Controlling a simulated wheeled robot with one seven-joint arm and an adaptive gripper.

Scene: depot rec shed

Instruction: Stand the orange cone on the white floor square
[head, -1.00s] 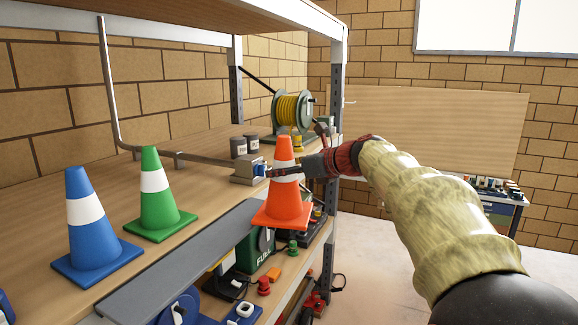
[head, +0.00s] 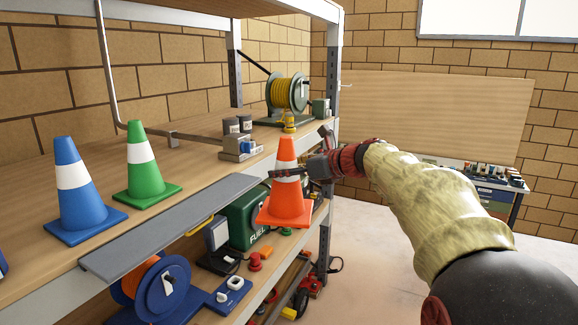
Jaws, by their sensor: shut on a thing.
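The orange cone (head: 287,205) with a white band is upright in the air, just off the front edge of the shelf. My gripper (head: 288,174) reaches in from the right and is shut on the cone around its white band. The cone hides part of the lower shelf behind it. The white floor square is not in view; only pale floor shows at the lower right.
A green cone (head: 141,180) and a blue cone (head: 72,200) stand on the upper shelf board (head: 196,163). A grey ledge (head: 170,228) runs along its front. A shelf post (head: 328,150) stands close behind my gripper. Open floor (head: 380,270) lies to the right.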

